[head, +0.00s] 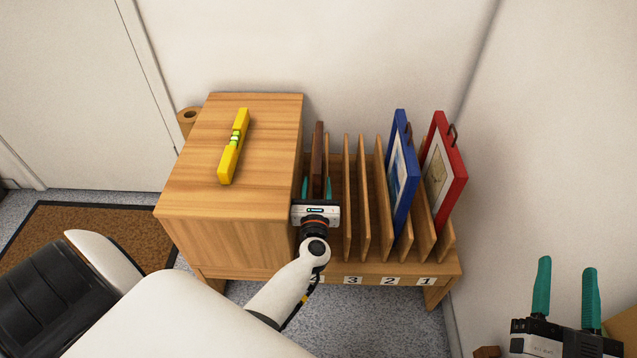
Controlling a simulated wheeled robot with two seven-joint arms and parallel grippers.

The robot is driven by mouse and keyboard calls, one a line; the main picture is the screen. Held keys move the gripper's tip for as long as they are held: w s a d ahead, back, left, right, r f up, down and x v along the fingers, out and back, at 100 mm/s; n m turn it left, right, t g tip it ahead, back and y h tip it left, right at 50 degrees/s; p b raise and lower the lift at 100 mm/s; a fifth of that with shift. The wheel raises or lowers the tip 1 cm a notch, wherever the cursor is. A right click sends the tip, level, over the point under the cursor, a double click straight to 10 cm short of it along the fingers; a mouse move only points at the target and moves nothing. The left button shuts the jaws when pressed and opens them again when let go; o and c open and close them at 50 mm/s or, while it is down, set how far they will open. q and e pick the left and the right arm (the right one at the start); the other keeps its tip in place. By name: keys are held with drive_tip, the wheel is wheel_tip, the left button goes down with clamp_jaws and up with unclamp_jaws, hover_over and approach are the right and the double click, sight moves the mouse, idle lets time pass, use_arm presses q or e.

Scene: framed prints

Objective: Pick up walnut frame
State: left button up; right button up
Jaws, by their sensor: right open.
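The walnut frame (318,150) stands upright and edge-on in the leftmost part of the wooden rack (375,268), near label 4. My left gripper (317,188) is at the front of this slot. Its teal fingers show on either side of the frame's edge, with small gaps, so it looks open. The gripper body hides the lower front of the frame. My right gripper (566,290) is open and empty at the lower right, well away from the rack, with its teal fingers pointing up.
A blue frame (402,175) and a red frame (443,175) stand in the rack's right slots. A wooden cabinet (235,190) stands left of the rack, with a yellow spirit level (234,147) on top. The wall is close behind. A brown mat (110,235) lies at left.

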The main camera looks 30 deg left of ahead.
use_arm(q)
drive_tip(key=shift+w+a, duration=0.35)
drive_tip(key=shift+w, duration=0.2)
clamp_jaws()
drive_tip(key=shift+r, duration=0.15)
